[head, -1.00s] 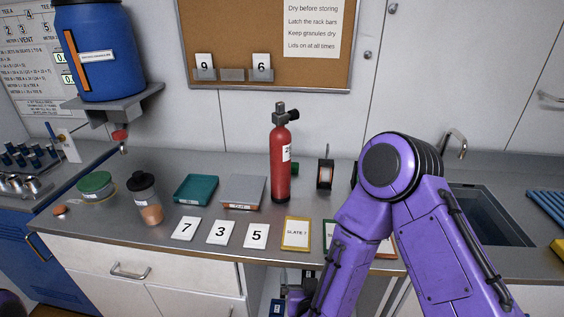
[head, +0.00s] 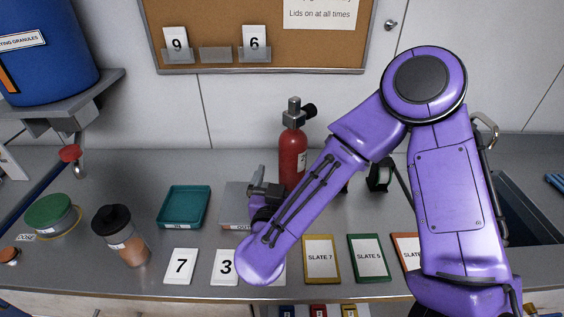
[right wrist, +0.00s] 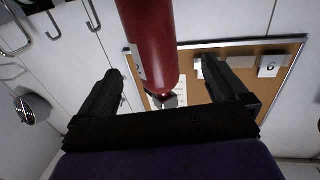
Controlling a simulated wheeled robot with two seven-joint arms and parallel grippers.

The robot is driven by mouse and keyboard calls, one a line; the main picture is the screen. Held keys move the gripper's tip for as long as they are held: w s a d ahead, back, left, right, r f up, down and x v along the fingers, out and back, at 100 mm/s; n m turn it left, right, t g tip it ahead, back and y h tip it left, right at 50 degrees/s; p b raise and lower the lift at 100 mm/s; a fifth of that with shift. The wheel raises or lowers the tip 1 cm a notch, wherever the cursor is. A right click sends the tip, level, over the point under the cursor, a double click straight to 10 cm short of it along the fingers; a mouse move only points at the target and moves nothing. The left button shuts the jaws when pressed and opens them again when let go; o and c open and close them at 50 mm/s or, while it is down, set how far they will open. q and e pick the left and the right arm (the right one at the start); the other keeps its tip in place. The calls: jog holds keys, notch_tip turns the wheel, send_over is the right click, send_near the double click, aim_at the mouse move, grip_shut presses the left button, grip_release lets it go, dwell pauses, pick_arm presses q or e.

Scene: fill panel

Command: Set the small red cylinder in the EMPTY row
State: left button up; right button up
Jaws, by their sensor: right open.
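The red cylinder (head: 292,155), with a grey valve and a black outlet on top, stands upright at the back of the counter. Its lower part is hidden behind my right arm. My right gripper (head: 268,192) is low in front of it, on its left side, and mostly hidden by my own forearm. In the right wrist view the open fingers (right wrist: 163,88) frame the red cylinder (right wrist: 150,45), with space visible on both sides; contact cannot be told. No row marked EMPTY can be read. My left gripper is not in view.
A teal tray (head: 184,207), a grey scale (head: 238,196), a lidded shaker (head: 121,236) and a green-lidded dish (head: 52,215) stand left of my arm. Number cards and coloured slates, such as SLATE 7 (head: 321,259), line the front edge. A black-and-white roll (head: 380,175) stands right of the cylinder.

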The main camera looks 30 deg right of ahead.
aim_at(289, 162)
jog(key=d, duration=0.1)
jog(key=w+d, duration=0.1)
jog(key=d+p, duration=0.1)
jog(key=shift+w+d+r, duration=0.2)
jog(key=shift+w+r, duration=0.05)
jog(key=shift+r, duration=0.1)
jog(key=x, duration=0.1)
jog(key=p+x, duration=0.1)
jog(key=x, duration=0.1)
jog(key=p+x, duration=0.1)
jog(key=shift+w+a, duration=0.15)
jog(key=shift+w, duration=0.35)
jog(key=shift+d+f, duration=0.1)
jog(key=shift+d, duration=0.2)
jog(key=shift+w+a, duration=0.1)
jog(key=shift+a, duration=0.05)
jog(key=c, duration=1.8)
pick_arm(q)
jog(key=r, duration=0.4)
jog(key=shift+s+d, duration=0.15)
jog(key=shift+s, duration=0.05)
pick_arm(e)
jog(key=shift+w, duration=0.1)
grip_shut()
jog(key=shift+r, duration=0.2)
